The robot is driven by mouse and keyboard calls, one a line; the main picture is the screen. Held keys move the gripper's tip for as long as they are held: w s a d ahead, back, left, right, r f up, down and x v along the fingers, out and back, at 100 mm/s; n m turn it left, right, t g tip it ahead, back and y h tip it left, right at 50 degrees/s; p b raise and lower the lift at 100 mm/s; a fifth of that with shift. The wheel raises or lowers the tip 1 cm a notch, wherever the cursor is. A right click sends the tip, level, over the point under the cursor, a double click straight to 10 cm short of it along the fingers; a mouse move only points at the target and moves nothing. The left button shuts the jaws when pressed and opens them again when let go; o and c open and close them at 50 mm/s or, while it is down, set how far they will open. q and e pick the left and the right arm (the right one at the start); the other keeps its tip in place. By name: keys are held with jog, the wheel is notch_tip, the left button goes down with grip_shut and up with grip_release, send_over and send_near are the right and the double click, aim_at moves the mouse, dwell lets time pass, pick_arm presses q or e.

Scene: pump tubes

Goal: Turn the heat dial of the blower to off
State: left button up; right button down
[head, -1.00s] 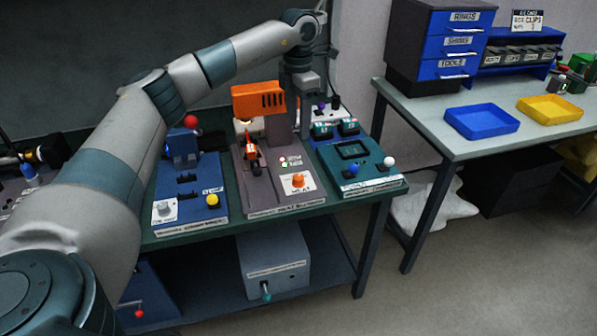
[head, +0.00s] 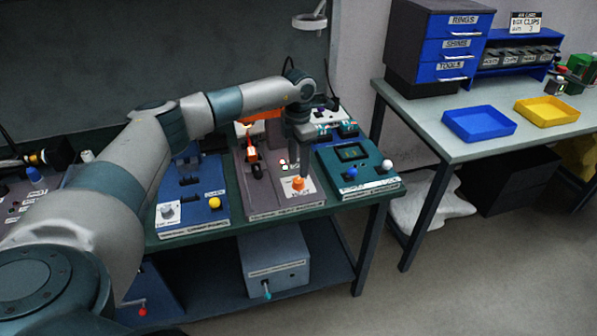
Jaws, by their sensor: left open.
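The blower is the grey unit (head: 262,198) in the middle of the bench, with an orange head (head: 262,114) at its back, now partly hidden by my left arm. Its orange heat dial (head: 299,184) sits near the front right of the panel, on a white label plate. My left gripper (head: 302,166) points down just above and behind the dial. It is open. I cannot tell whether its fingertips touch the dial. The dial's pointer is too small to read. My right gripper is not in view.
A small lever with an orange handle (head: 253,158) stands left of the gripper. A blue unit with a yellow knob (head: 214,203) is on the left. A teal unit with blue and white knobs (head: 355,168) stands close on the right. A grey box (head: 274,262) is on the lower shelf.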

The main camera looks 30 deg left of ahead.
aim_at(298, 179)
pick_arm(q)
jog(key=shift+f+p, duration=0.55)
jog(key=shift+f, duration=2.25)
jog(key=c, duration=1.1)
